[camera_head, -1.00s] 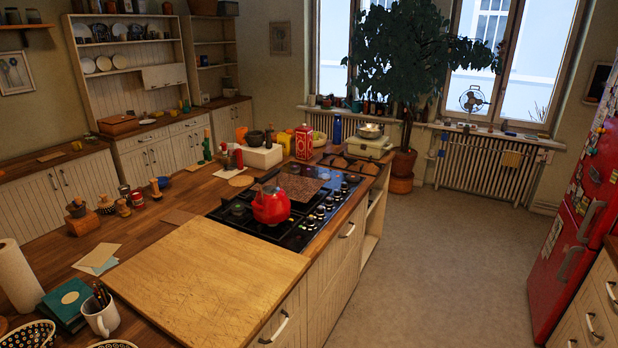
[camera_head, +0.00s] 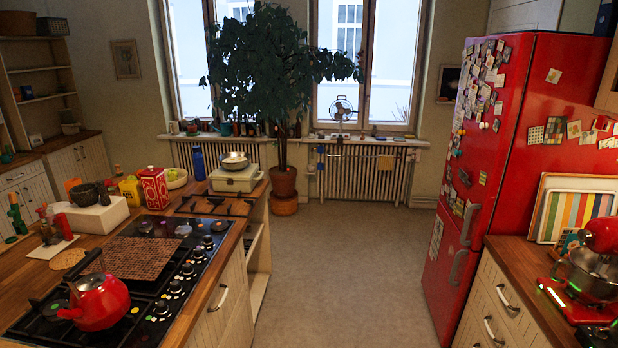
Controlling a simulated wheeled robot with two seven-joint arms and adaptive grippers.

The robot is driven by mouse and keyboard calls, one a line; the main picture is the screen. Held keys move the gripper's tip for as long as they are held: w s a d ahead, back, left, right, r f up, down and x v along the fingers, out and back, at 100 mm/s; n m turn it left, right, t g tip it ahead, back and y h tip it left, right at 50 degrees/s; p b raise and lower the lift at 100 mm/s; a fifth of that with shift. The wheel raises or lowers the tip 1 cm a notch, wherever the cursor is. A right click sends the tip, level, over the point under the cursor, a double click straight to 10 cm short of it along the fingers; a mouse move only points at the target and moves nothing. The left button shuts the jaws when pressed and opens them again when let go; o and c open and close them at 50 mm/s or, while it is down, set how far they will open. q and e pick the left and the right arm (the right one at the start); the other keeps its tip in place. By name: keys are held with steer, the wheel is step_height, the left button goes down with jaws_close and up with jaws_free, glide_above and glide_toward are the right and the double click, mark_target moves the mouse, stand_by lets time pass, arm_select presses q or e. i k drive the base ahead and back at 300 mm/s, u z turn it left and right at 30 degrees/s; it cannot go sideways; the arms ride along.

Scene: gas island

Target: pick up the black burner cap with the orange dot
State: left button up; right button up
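A black gas cooktop (camera_head: 160,325) is set in the wooden island at the lower left of the head view. Dark round burner parts (camera_head: 145,228) show at its far end, and several coloured dots lie among the knobs and near the kettle. At this size I cannot tell which piece is the black burner cap with the orange dot. A red kettle (camera_head: 97,301) stands on the near left part of the cooktop and hides what is under it. A brown patterned board (camera_head: 142,257) covers the middle burners. Neither of my grippers is in view.
A red milk carton (camera_head: 154,188), a white box (camera_head: 98,215) and a portable stove with a pan (camera_head: 235,180) stand on the island. A red fridge (camera_head: 510,130) and a counter with a red mixer (camera_head: 595,265) are at the right. The floor (camera_head: 345,265) between is clear.

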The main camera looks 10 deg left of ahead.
mark_target(221, 224)
steer(key=i, duration=3.25)
steer(key=u, duration=1.75)
